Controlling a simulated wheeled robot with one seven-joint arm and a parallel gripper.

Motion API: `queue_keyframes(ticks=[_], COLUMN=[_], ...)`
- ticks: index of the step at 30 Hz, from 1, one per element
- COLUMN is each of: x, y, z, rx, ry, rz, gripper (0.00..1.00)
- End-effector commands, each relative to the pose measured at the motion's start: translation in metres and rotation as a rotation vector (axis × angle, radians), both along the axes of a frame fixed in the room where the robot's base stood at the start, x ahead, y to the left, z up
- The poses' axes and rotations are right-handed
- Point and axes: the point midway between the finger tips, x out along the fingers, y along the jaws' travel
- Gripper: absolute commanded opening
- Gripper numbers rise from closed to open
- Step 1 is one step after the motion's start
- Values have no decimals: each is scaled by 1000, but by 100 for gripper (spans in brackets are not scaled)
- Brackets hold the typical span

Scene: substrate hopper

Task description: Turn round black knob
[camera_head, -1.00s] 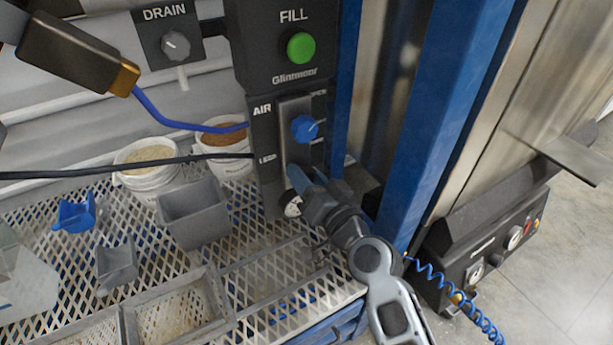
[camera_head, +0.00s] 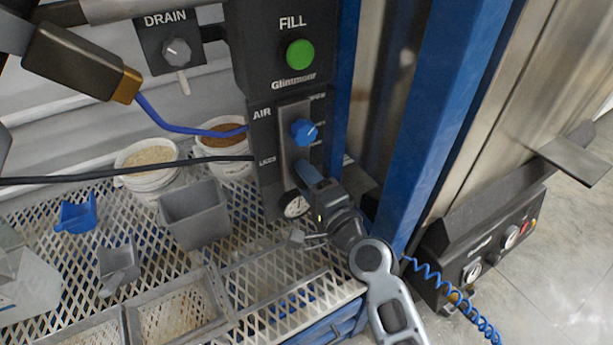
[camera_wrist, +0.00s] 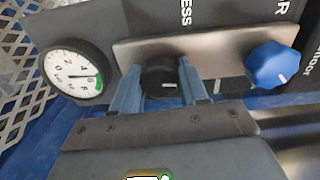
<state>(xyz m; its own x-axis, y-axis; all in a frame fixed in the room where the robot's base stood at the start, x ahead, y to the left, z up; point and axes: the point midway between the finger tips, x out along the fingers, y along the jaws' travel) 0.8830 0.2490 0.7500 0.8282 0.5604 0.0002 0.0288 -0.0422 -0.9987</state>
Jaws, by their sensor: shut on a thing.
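A blue knob (camera_head: 304,131) sits above on the same panel, and a round gauge (camera_head: 296,204) below. A green FILL button (camera_head: 300,54) is higher up. A blue post (camera_head: 440,120) stands right of my arm. A grey bin (camera_head: 196,218) stands on the mesh shelf.

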Motion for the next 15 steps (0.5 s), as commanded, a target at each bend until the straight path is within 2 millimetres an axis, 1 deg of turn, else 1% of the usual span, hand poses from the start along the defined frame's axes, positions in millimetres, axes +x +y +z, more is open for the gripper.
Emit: queue_keyframes(ticks=[6, 15], x=[0, 0], y=[-1, -1], z=[-1, -2], rx=[141, 269], ry=[98, 183], rz=[-2, -3], gripper=[13, 13])
